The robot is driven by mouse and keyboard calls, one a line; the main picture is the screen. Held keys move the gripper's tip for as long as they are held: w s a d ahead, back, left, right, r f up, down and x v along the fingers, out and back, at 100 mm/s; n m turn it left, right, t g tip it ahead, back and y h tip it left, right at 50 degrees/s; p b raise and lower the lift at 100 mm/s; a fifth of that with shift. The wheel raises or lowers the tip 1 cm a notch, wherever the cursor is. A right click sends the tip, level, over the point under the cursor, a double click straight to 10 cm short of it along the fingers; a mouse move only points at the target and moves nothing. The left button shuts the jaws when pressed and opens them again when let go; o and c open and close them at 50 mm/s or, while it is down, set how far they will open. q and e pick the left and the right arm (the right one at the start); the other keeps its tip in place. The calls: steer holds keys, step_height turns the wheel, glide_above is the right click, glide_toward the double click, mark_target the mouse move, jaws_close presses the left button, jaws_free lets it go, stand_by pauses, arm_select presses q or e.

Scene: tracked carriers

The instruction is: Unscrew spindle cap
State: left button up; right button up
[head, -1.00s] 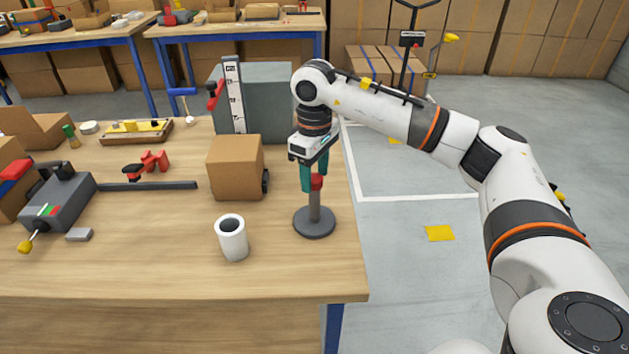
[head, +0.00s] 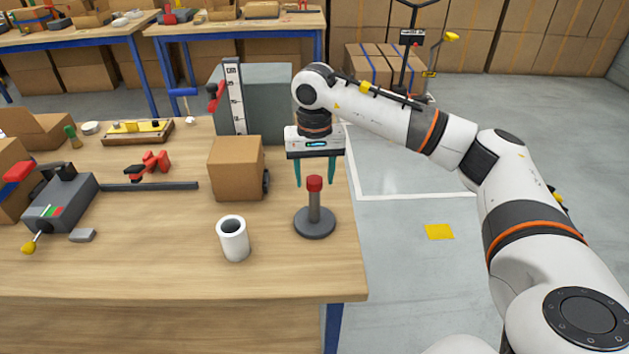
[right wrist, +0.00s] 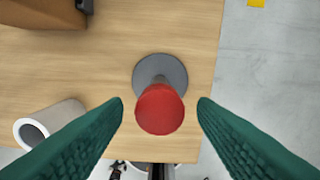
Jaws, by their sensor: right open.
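The red spindle cap (head: 314,183) sits on top of the grey spindle (head: 315,207), which stands upright on a round grey base (head: 315,226) near the right edge of the table. My right gripper (head: 315,184) is open above the cap, with its green fingers pointing down on either side. In the right wrist view the red cap (right wrist: 160,109) lies between the two spread fingers (right wrist: 160,112), with a gap on each side, touching neither. The thread under the cap is hidden. My left gripper is not in view.
A white roll (head: 233,239) stands to the left of the spindle. A cardboard box (head: 235,169) is behind the roll. A grey block (head: 268,95) stands farther back with an upright scale (head: 235,95). The table (head: 150,260) is clear at the front.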

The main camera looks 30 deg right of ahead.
steer(key=m, duration=0.4)
steer(key=shift+m+p, duration=0.3)
steer(key=shift+p, duration=0.05)
steer(key=m, duration=0.4)
steer(key=shift+m+p, duration=0.3)
steer(key=shift+m, duration=0.1)
steer(key=m+p, duration=0.1)
steer(key=m, duration=0.8)
steer(key=shift+p, duration=0.3)
steer(key=shift+c, duration=0.4)
steer(key=c, duration=0.7)
steer(key=shift+n+b, duration=0.35)
steer(key=shift+n, duration=0.85)
steer(key=n+b, duration=0.1)
steer(key=n, duration=0.3)
steer(key=shift+n, duration=1.5)
